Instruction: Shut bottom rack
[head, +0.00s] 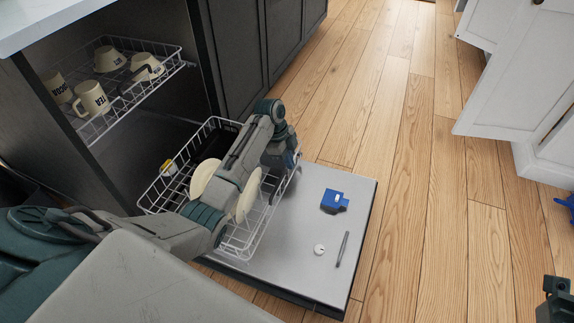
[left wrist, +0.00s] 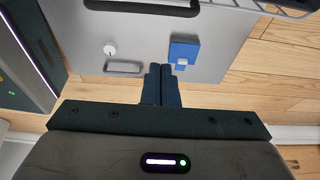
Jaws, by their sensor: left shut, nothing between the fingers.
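The bottom rack (head: 160,192) is a white wire basket pulled out over the lowered dishwasher door (head: 300,255). It holds cream plates (head: 204,180), partly hidden by my left arm. My left gripper (head: 290,160) is at the rack's far right side in the head view; my arm hides much of the contact area, so I cannot tell if it touches. In the left wrist view its fingers (left wrist: 162,75) are together and empty, seen over the door panel. A dark part at the lower right corner may be my right gripper (head: 555,298); its fingers are not clear.
The upper rack (head: 150,85) with several cream mugs is also out. A blue block (head: 334,201), a small white disc (head: 319,249) and a metal bar (head: 342,249) are on the door panel.

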